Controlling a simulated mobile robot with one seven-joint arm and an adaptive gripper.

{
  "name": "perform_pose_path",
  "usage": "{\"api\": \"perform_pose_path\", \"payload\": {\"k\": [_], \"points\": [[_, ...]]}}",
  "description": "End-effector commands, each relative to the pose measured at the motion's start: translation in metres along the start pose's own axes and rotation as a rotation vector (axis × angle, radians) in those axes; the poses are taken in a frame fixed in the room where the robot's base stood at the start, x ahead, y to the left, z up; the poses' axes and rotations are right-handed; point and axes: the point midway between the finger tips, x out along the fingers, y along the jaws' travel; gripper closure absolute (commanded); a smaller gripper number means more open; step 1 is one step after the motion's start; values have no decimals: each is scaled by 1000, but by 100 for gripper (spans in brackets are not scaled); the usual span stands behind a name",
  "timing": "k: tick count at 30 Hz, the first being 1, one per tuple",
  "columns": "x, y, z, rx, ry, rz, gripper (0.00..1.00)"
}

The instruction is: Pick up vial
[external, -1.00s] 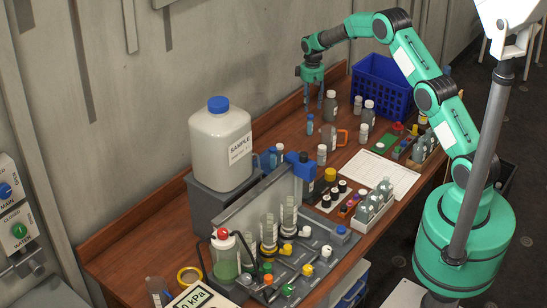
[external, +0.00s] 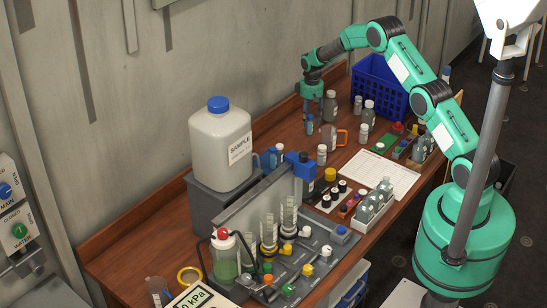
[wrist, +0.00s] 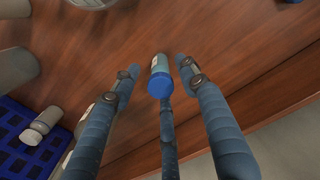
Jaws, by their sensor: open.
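A small vial (wrist: 160,76) with a blue cap and a pale label stands upright on the wooden bench in the wrist view, its cap towards the camera. In the external view the vial (external: 310,125) is near the back of the bench, just below my gripper (external: 314,117). In the wrist view the blue-grey fingers of my gripper (wrist: 157,68) are spread around the vial, with gaps on both sides. The gripper is open and holds nothing. I cannot tell whether the lower finger touches the cap.
A grey bottle (external: 330,106) stands close right of the fingers. A blue crate (external: 381,91) is behind it. The large sample jug (external: 220,145) is to the left. The back ledge runs close behind the vial.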

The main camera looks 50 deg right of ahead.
Motion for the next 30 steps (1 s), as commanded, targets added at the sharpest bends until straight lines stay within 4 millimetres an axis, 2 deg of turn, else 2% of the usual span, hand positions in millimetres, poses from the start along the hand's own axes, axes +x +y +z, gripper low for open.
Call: {"api": "perform_pose_path", "payload": {"k": [8,21,30], "points": [[10,-1,1,0,-2,-1,56],[49,-2,2,0,-1,0,56],[52,-2,2,0,0,0,56]]}}
